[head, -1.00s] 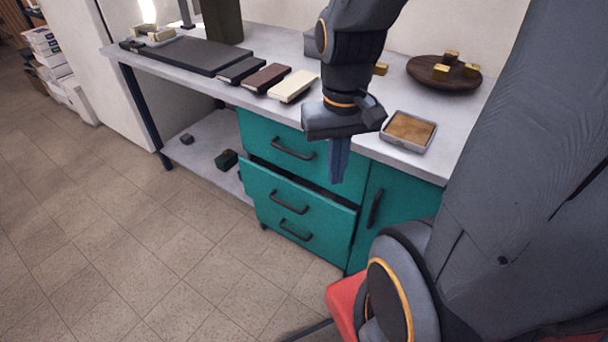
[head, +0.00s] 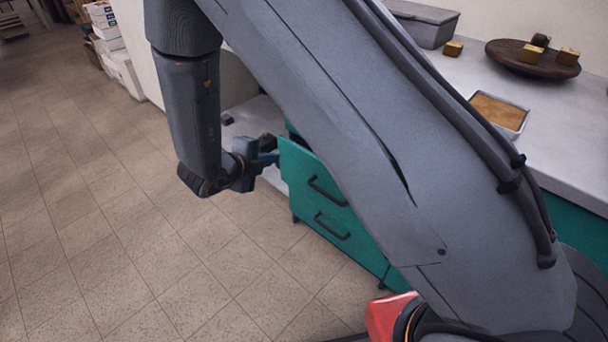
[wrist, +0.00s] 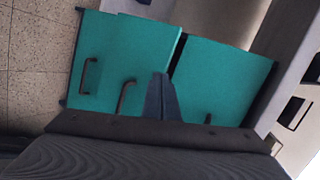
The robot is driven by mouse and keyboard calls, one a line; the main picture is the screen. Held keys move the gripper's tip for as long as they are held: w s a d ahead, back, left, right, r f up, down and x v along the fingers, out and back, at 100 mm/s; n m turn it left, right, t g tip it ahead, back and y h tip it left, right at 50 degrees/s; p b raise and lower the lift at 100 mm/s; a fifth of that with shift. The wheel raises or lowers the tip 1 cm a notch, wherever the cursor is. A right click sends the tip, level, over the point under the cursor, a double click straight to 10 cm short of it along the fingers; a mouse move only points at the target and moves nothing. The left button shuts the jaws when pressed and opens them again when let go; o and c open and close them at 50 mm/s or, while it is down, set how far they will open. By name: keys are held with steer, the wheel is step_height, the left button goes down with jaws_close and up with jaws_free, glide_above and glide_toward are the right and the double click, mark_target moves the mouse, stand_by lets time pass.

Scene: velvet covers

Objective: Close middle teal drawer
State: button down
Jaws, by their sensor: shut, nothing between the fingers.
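The middle teal drawer (head: 307,178) stands out from the cabinet, its front showing a dark bar handle. In the wrist view, the middle drawer (wrist: 149,60) has a dark gap along its edge towards the top drawer (wrist: 222,80). My gripper (head: 268,158) is shut and empty, at the upper left corner of the middle drawer's front. In the wrist view my closed fingertips (wrist: 161,80) overlap the middle drawer's front near that gap; I cannot tell whether they touch it. My arm hides most of the top drawer in the head view.
The bottom drawer (head: 335,240) lies below, with its own handle. The grey countertop (head: 560,140) holds a tray (head: 499,113) and a round wooden board (head: 510,62) with gold blocks. The tiled floor (head: 130,250) left of the cabinet is clear.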

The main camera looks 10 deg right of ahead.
steer(key=s+f+m+h+b, duration=0.2)
steer(key=s+f+m+h, duration=0.2)
steer(key=s, duration=0.2)
steer(key=b, duration=0.1)
glide_toward(313, 163)
steer(key=x, duration=0.4)
steer(key=shift+d+f, duration=0.2)
steer(key=shift+d, duration=0.05)
steer(key=shift+w+d+b, duration=0.3)
steer(key=shift+w+d, duration=0.2)
steer(key=shift+d, duration=0.1)
steer(key=shift+w, duration=0.1)
